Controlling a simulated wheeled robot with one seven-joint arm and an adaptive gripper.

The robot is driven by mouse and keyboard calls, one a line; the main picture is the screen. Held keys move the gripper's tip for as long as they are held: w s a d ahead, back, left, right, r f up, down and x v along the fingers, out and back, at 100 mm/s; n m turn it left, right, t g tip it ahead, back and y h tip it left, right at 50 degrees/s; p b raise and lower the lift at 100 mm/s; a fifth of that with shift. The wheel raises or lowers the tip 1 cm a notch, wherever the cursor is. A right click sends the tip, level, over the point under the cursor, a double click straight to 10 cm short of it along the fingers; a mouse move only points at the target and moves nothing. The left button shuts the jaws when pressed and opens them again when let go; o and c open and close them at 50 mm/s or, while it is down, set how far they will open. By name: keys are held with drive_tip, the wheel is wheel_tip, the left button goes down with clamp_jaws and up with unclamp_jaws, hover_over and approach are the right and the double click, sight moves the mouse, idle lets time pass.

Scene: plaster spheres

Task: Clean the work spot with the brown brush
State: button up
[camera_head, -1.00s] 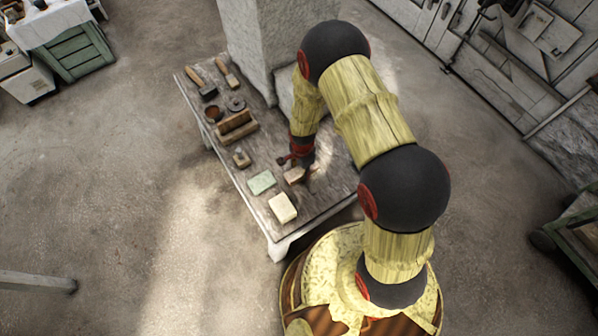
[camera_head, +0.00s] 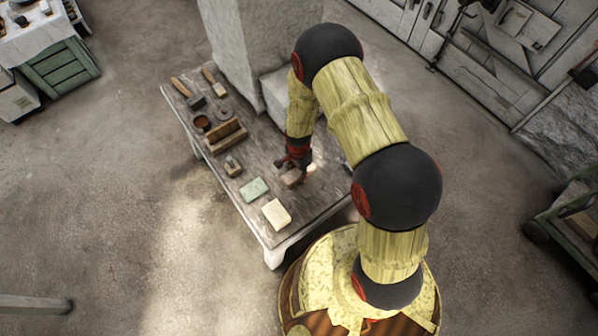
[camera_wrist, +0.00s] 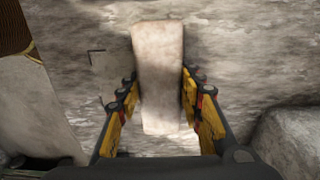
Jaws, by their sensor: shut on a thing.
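My gripper (camera_head: 292,168) is over the right part of the wooden bench (camera_head: 312,200), in front of the pale stone block. It is shut on a brownish block, which I take to be the brown brush (camera_head: 290,178), low over the bench top. In the wrist view the gripper (camera_wrist: 160,115) has its fingers along both sides of this block (camera_wrist: 158,70), which looks pale beige and long there. Its underside is hidden, so I cannot tell whether it touches the bench. A faint squarish grey patch (camera_wrist: 104,72) shows left of it.
A green block (camera_head: 255,189) and a cream block (camera_head: 276,214) lie near the bench's front edge. A wooden holder (camera_head: 226,136), a small block-shaped tool (camera_head: 233,167), a round cup (camera_head: 202,122) and handled tools (camera_head: 188,93) stand left. A stone block (camera_head: 277,90) borders the back.

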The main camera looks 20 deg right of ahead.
sight(290, 177)
drive_tip(key=shift+s+a, duration=0.3)
drive_tip(key=shift+a, duration=0.65)
drive_tip(key=shift+s+a, duration=0.3)
drive_tip(key=shift+a, duration=0.65)
drive_tip(key=shift+d, duration=0.1)
drive_tip(key=shift+w+d+r+p, duration=0.2)
drive_tip(key=shift+d+r+p, duration=0.1)
drive_tip(key=shift+d+r, duration=0.15)
drive_tip(key=shift+w+d+r+p, duration=0.15)
drive_tip(key=shift+d+r+p, duration=0.2)
drive_tip(key=shift+d, duration=0.2)
drive_tip(key=shift+s+d+f+p, duration=0.15)
drive_tip(key=shift+s+d, duration=0.1)
drive_tip(key=shift+s, duration=0.55)
drive_tip(key=shift+s+d+p, duration=0.1)
drive_tip(key=shift+s+d, duration=0.2)
drive_tip(key=shift+s, duration=0.5)
drive_tip(key=shift+s+d+f+p, duration=0.15)
drive_tip(key=shift+s+d, duration=0.1)
drive_tip(key=shift+s, duration=0.55)
drive_tip(key=shift+r, duration=0.1)
drive_tip(key=shift+f+b, duration=0.4)
drive_tip(key=shift+f, duration=0.2)
